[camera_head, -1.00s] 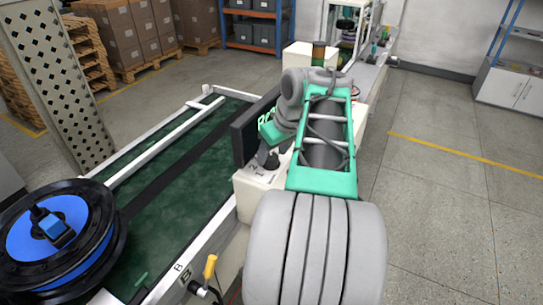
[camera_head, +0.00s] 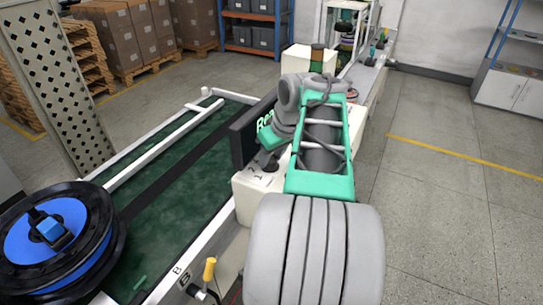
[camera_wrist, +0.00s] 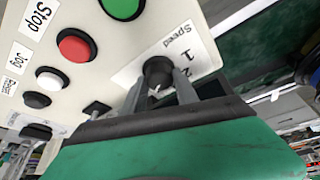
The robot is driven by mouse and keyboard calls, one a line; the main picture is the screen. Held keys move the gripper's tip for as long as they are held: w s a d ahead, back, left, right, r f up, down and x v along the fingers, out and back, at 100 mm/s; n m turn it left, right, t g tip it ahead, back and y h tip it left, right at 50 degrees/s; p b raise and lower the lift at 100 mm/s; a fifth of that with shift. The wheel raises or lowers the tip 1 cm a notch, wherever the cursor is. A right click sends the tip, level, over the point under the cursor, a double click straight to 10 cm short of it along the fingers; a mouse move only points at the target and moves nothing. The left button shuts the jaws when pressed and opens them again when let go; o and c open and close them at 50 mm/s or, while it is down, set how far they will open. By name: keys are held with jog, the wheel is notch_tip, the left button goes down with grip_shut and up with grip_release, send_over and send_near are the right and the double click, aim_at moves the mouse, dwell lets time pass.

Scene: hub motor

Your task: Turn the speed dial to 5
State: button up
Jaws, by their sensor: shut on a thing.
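The speed dial (camera_wrist: 158,72) is a black knob on a cream control panel, with a white label (camera_wrist: 170,54) reading "Speed" and a "1" and a "2" beside it in the wrist view. My gripper (camera_wrist: 160,84) has its two grey fingers on either side of the knob, shut on it. The knob carries a white pointer mark, partly hidden between the fingers. Other numbers, 5 among them, are not visible. In the head view my gripper (camera_head: 266,160) is at the panel box (camera_head: 252,190), and my arm hides most of the dial.
A dark monitor (camera_head: 246,136) stands close behind the panel. A green conveyor (camera_head: 180,190) with a blue-and-black wheel (camera_head: 60,235) lies to the left.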

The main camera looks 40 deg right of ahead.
jog(key=shift+w+a+f+m+h+b, duration=0.15)
jog(key=shift+f+m+h+b, duration=0.15)
jog(key=shift+m+b, duration=0.6)
grip_shut()
jog(key=shift+m+b, duration=0.5)
jog(key=shift+b, duration=0.1)
jog(key=shift+r+m+g+h+b, duration=0.35)
jog(key=shift+m+h, duration=0.15)
jog(key=shift+m, duration=0.4)
jog(key=o, duration=1.2)
grip_release()
